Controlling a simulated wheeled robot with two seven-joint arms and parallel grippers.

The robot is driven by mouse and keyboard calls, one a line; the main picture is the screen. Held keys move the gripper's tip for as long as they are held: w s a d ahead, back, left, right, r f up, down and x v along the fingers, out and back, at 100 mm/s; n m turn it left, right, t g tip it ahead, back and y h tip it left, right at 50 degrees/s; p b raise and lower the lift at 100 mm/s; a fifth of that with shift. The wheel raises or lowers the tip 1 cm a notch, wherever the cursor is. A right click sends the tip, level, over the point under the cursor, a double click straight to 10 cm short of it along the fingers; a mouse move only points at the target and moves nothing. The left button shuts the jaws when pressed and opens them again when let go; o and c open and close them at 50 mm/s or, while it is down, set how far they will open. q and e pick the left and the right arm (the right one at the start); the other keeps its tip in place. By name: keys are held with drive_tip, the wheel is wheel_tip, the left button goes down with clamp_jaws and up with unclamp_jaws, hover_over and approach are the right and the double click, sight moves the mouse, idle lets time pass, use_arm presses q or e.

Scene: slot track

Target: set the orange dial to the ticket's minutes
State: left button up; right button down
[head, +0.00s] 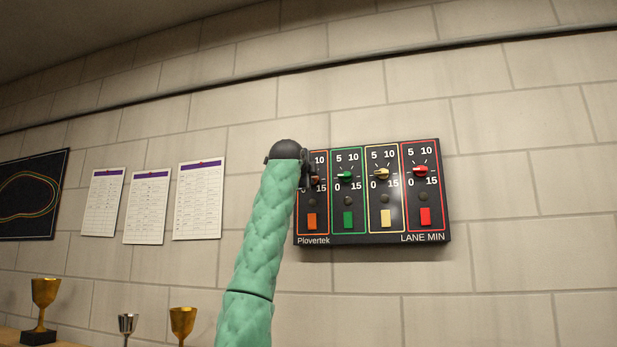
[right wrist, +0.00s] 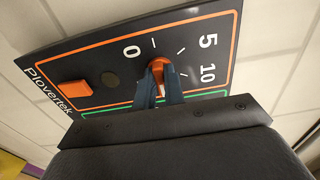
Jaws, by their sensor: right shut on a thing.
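The orange dial (right wrist: 157,66) is on the orange-framed panel at the left end of the lane box (head: 372,239). Its scale shows 0, 5 and 10 in the right wrist view; the 15 is hidden there behind my gripper. My right gripper (right wrist: 160,84) is shut on the orange dial, with a blue-grey finger on either side of the knob. The fingers cover part of the knob, so I cannot tell its exact setting. In the head view my right gripper (head: 312,174) hides most of the dial. My left gripper is not in view. I cannot make out a ticket.
Beside it are a green dial (head: 345,176), a yellow dial (head: 382,174) and a red dial (head: 421,171). An orange button (right wrist: 73,89) is below the orange dial. Printed sheets (head: 198,200) hang to the left. Trophies (head: 44,294) stand lower left.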

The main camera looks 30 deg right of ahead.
drive_tip(key=shift+f, duration=0.2)
drive_tip(key=c, duration=1.8)
unclamp_jaws()
drive_tip(key=o, duration=0.3)
drive_tip(key=shift+s+r, duration=0.1)
